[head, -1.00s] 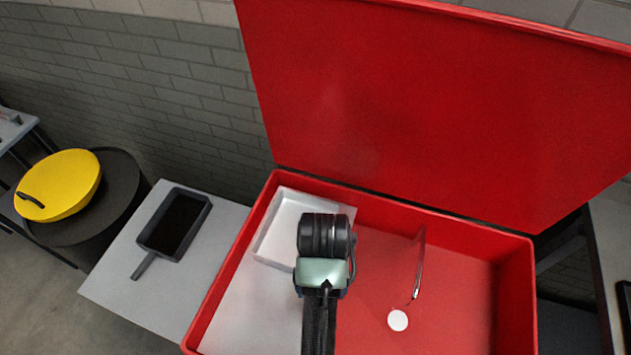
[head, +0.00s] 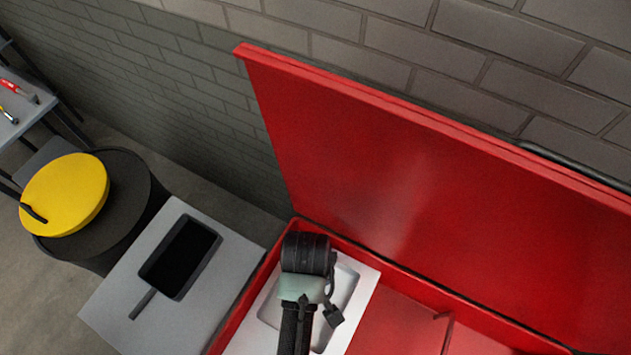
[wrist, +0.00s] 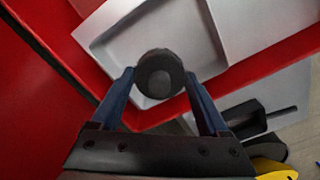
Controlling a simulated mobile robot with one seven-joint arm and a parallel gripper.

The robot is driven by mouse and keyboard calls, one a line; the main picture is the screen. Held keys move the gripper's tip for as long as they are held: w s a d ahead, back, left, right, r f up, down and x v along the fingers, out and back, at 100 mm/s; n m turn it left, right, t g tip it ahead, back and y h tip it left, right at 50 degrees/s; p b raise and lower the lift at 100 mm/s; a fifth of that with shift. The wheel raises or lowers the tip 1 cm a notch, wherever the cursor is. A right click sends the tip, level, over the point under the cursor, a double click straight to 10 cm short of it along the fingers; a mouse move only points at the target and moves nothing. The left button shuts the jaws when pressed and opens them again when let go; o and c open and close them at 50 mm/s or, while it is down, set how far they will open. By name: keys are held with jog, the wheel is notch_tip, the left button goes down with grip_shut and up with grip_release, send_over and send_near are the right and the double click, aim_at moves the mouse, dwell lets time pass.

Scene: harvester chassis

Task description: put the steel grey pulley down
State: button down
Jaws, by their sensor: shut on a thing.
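In the wrist view my gripper (wrist: 160,78) is shut on the steel grey pulley (wrist: 158,70), a dark round disc with a paler hub, held between two blue fingers. Behind the pulley is a white tray (wrist: 216,30) with a shallow recess. I cannot tell whether the pulley touches the tray. In the head view my arm reaches over the same white tray (head: 362,278) in the red box (head: 262,283). The arm hides the fingers and the pulley there.
The red box's raised lid (head: 400,170) stands at the back. A yellow disc (head: 65,195) lies on a black drum (head: 130,195) farther left. The box's red right part looks clear where visible.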

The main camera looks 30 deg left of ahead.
jog(key=f, duration=0.4)
jog(key=shift+s+d+f, duration=0.1)
jog(key=shift+s, duration=0.15)
jog(key=shift+w+f, duration=0.1)
jog(key=shift+f, duration=2.4)
jog(key=shift+f, duration=0.1)
grip_release()
notch_tip(320, 180, up, 11)
jog(key=shift+r, duration=0.6)
